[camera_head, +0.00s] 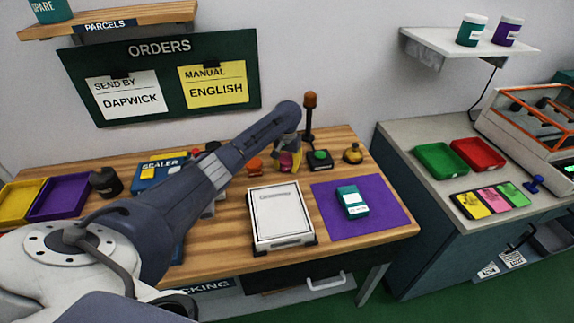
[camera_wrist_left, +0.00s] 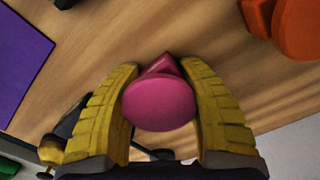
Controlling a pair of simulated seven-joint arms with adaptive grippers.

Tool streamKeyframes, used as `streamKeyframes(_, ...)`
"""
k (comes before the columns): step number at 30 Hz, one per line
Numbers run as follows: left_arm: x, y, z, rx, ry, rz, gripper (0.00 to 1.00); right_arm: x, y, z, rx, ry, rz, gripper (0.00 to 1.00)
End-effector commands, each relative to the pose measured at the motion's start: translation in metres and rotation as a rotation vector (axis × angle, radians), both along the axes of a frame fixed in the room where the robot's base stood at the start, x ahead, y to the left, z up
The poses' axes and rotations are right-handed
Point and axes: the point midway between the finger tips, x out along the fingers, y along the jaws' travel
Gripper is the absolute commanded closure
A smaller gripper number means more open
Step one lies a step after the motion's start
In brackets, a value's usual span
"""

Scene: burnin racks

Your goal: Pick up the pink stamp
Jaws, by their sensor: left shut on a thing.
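The pink stamp (camera_wrist_left: 159,104) has a round pink knob and sits between the yellow finger pads of my left gripper (camera_wrist_left: 160,88) in the left wrist view. The pads press on it from both sides, and the gripper is shut on it. In the head view the pink stamp (camera_head: 286,160) shows partly below my left gripper (camera_head: 289,153), near the back of the wooden table. I cannot tell whether its base touches the table. My right gripper is not in view.
An orange stamp (camera_head: 254,166) stands to the left, a green one (camera_head: 319,159) and a yellow one (camera_head: 353,153) to the right. A lamp post (camera_head: 309,115) rises close behind. A white tablet-like scale (camera_head: 281,215) and a purple mat (camera_head: 385,206) lie in front.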

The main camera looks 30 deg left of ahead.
Motion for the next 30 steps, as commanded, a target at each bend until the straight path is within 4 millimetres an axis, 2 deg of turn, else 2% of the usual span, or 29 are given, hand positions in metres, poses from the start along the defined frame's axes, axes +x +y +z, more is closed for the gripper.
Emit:
streamKeyframes(5,0.001,0.0,0.007,-0.002,-0.002,0.0,0.95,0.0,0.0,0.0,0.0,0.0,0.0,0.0)
streamKeyframes(11,0.001,0.0,0.03,0.0,-0.004,-0.002,0.95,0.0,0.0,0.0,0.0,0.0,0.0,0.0)
streamKeyframes(14,0.001,0.001,0.049,0.001,-0.004,-0.001,0.95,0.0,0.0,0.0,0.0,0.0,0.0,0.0)
streamKeyframes(24,0.001,0.002,0.13,0.003,-0.004,-0.001,0.95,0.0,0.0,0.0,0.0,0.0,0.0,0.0)
streamKeyframes(30,0.001,0.001,0.167,0.002,-0.003,0.0,0.95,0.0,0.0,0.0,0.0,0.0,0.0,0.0)
